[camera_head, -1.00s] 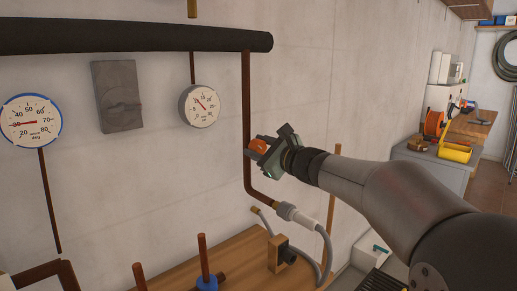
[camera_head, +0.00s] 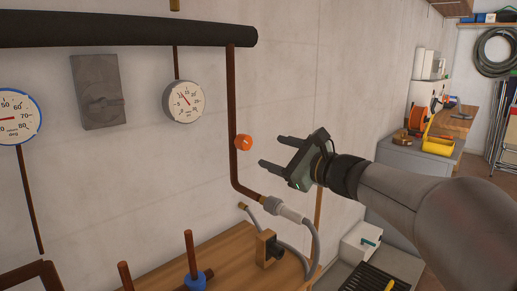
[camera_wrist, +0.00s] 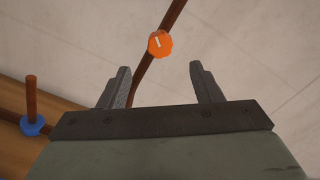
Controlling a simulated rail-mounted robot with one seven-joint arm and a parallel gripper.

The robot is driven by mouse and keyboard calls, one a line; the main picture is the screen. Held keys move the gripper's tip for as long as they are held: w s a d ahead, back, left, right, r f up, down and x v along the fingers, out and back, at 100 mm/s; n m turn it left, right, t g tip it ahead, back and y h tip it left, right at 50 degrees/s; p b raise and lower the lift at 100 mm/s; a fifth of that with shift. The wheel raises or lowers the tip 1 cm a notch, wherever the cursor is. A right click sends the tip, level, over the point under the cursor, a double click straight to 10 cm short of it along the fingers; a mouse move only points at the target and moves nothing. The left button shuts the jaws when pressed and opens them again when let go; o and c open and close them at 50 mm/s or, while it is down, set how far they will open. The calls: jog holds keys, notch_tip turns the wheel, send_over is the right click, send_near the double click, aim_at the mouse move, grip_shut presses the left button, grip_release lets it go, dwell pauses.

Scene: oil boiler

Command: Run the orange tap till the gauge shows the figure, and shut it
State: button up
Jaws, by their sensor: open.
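The orange tap (camera_head: 243,142) is a round knob on the vertical copper pipe (camera_head: 233,110) on the wall. In the wrist view the tap (camera_wrist: 160,43) sits beyond and between my fingertips, with a white mark on its face. My gripper (camera_head: 277,152) is open and empty, to the right of the tap and apart from it. The round white gauge (camera_head: 184,101) hangs left of the pipe, below the black lagged pipe. Its needle points to the upper left; the exact figure is too small to read.
A second, blue-rimmed gauge (camera_head: 12,117) is cut off at the left edge. A grey box (camera_head: 98,92) is on the wall between the gauges. A grey hose fitting (camera_head: 284,208) joins the pipe's lower end. A wooden bench (camera_head: 228,262) with a blue-collared pipe stands below.

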jog(key=v, duration=0.6)
jog(key=s+a+f+n+g+h+p, duration=0.45)
jog(key=s+f+n+g+p, duration=0.35)
jog(key=s+f+n, duration=0.3)
jog(key=s+d+f+n+g+h+p, duration=0.2)
jog(key=s+d+f+n+h+p, duration=0.1)
jog(key=s, duration=0.4)
jog(key=s+d+f+n+g+h+p, duration=0.2)
jog(key=s+d+n+h, duration=0.3)
jog(key=s, duration=0.3)
jog(key=shift+d+f+n+p, duration=0.5)
jog(key=shift+f+n+p, duration=0.1)
jog(key=shift+f+n, duration=0.15)
jog(key=shift+w, duration=0.1)
dwell(4.0)
